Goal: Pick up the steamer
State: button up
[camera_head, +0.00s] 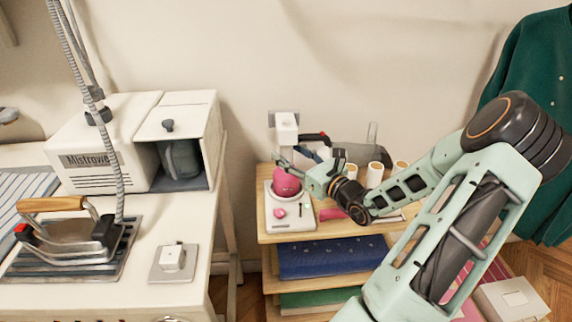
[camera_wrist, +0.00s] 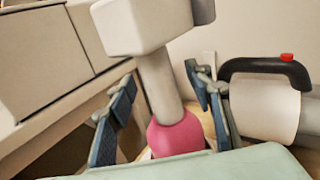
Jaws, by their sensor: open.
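An upright device with a white boxy head and pink lower body, which looks like the steamer (camera_head: 286,183), stands on a white base (camera_head: 296,219) on the shelf unit's top. In the wrist view the steamer (camera_wrist: 176,137) shows its white head, pale neck and pink part. My gripper (camera_head: 287,172) is at it from the right. In the wrist view my gripper (camera_wrist: 162,78) is open, one finger on each side of the neck and pink part. I cannot tell whether either finger touches it. The lower pink part is hidden by my gripper's body.
A white cylindrical device with a black handle (camera_wrist: 264,68) stands close on the right. Thread spools (camera_head: 375,174) stand on the wooden shelf (camera_head: 270,230) behind my wrist. A white table (camera_head: 215,215) with an iron (camera_head: 70,235) and a white machine (camera_head: 105,135) is at left.

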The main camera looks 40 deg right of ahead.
jog(key=shift+w, duration=0.8)
jog(key=shift+a, duration=0.1)
jog(key=shift+c, duration=0.6)
grip_shut()
jog(key=shift+r, duration=0.15)
